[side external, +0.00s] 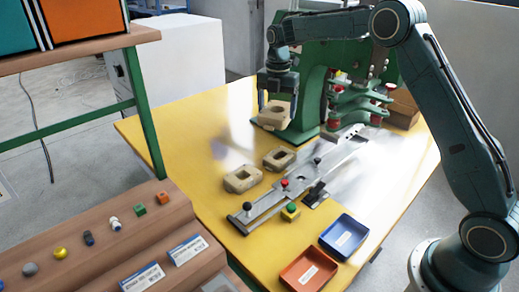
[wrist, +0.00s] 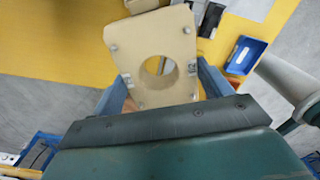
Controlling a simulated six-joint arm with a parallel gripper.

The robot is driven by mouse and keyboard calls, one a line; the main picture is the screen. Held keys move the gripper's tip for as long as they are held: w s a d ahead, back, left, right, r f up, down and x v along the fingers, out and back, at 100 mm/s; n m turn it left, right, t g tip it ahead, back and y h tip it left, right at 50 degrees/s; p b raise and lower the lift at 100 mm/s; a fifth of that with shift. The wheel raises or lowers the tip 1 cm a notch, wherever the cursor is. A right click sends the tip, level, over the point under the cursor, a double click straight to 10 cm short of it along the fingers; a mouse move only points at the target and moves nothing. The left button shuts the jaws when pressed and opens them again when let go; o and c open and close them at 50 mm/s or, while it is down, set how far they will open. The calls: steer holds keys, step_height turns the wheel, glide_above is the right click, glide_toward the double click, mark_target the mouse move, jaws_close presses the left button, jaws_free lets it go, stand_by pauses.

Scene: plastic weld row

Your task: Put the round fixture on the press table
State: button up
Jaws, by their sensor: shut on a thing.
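My gripper (side external: 278,104) is shut on a tan block with a round hole, the round fixture (side external: 272,122), and holds it above the yellow table, left of the green press (side external: 313,90). In the wrist view the round fixture (wrist: 125,52) shows its round hole face-on between the blue fingers of my gripper (wrist: 163,78). A long metal slide (side external: 300,184) with a plate runs across the table in front of the press.
Two other tan fixtures lie on the yellow table, one (side external: 279,160) near the slide and one (side external: 242,180) nearer the front. A blue tray (side external: 344,238) and an orange tray (side external: 308,271) stand at the front. The table's left side is clear.

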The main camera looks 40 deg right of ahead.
steer(key=w+a+f+n, duration=0.35)
steer(key=a+n, duration=0.35)
steer(key=a, duration=0.5)
steer(key=w+a+f+n, duration=0.2)
steer(key=w+a+n, duration=0.3)
steer(key=a, duration=0.6)
steer(key=shift+n, duration=0.6)
steer(key=f, duration=0.6)
steer(key=s+f, duration=0.1)
steer(key=f, duration=1.2)
steer(key=shift+s+f, duration=0.15)
steer(key=shift+f, duration=0.2)
steer(key=shift+f, duration=0.1)
steer(key=o, duration=1.1)
steer(key=shift+o, duration=0.2)
step_height(320, 180, up, 12)
